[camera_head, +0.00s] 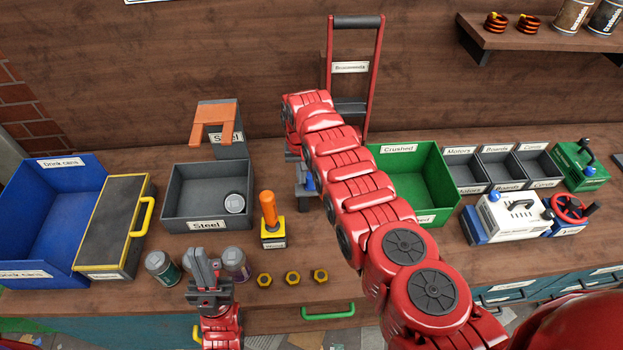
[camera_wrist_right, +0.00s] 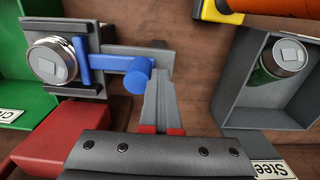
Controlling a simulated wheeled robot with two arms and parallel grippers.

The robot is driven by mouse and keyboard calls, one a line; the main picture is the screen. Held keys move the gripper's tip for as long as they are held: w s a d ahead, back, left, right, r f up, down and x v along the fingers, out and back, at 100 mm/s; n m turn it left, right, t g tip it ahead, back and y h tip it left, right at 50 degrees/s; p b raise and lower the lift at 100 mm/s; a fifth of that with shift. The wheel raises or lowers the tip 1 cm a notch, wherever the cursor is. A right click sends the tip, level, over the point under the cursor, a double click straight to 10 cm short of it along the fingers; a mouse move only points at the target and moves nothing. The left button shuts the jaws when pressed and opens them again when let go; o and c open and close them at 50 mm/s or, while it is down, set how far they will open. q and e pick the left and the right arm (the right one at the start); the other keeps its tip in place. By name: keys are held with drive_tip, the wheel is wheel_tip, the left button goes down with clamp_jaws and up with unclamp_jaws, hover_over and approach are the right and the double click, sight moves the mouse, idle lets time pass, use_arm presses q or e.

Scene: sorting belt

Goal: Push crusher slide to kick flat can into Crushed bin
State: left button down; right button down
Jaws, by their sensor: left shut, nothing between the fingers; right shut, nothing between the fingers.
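In the right wrist view, a silver-topped can (camera_wrist_right: 52,60) sits on the grey crusher bed, against the blue slide plate; its height is hard to judge. The blue slide (camera_wrist_right: 110,64) runs from that plate to a round blue knob (camera_wrist_right: 137,76). My right gripper (camera_wrist_right: 160,72) is shut and empty, its fingertips right beside the knob; contact is unclear. In the head view my right arm hides most of the crusher (camera_head: 307,186). The green Crushed bin (camera_head: 437,172) stands right of it. My left gripper (camera_head: 203,258) is shut and empty near the front cans.
A grey Steel bin (camera_head: 182,212) holds one can. A blue drink cans bin (camera_head: 92,175) stands at left. Small grey bins (camera_head: 463,170) and machines stand at right.

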drive_tip(key=shift+d+r, duration=0.2)
drive_tip(key=shift+d, duration=0.1)
drive_tip(key=shift+d+p, duration=1.35)
drive_tip(key=shift+d, duration=0.15)
drive_tip(key=shift+d+p, duration=0.65)
drive_tip(key=shift+d, duration=0.8)
drive_tip(key=shift+f, duration=0.15)
drive_tip(key=shift+a+f+b, duration=0.15)
drive_tip(key=shift+a+b, duration=0.3)
drive_tip(key=shift+b, duration=0.05)
drive_tip(key=a+b, duration=0.2)
drive_tip(key=a, duration=0.2)
drive_tip(key=shift+b, duration=0.35)
drive_tip(key=a+b, duration=0.5)
drive_tip(key=b, duration=0.3)
wheel_tip(320, 180, up, 8)
drive_tip(key=p, duration=0.5)
